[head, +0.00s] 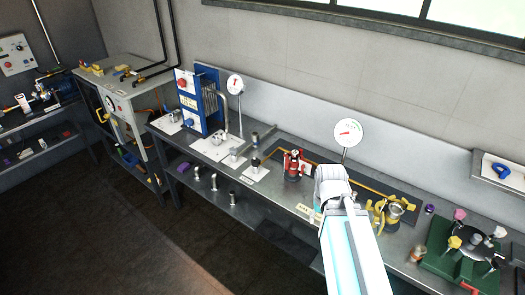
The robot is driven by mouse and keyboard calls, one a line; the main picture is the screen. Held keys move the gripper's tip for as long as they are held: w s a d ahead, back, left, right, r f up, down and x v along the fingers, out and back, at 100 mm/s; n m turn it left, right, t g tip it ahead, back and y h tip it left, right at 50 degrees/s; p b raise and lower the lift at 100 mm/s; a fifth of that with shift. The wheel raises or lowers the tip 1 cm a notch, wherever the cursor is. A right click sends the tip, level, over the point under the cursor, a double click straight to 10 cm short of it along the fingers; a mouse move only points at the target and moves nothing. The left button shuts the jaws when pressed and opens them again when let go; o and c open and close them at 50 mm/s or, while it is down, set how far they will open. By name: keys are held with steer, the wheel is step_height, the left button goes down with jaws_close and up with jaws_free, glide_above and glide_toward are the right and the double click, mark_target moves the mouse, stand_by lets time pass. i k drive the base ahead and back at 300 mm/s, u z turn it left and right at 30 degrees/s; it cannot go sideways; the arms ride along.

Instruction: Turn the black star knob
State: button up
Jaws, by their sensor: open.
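A green fixture (456,254) at the right end of the bench carries several knobs in different colours. Another dark-topped part (256,163) stands on a white plate near the bench's middle. My white arm reaches up from the bottom of the head view to the bench, left of the green fixture. My gripper is hidden behind my wrist, so its fingers do not show.
A red valve (293,165) stands left of my wrist and a yellow fitting (391,212) right of it. A round gauge (348,132) rises behind. A blue rack (208,106) stands farther left, and a wall shelf (498,171) hangs above the right end.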

mark_target(255, 162)
steer(key=i, duration=1.05)
steer(key=u, duration=0.05)
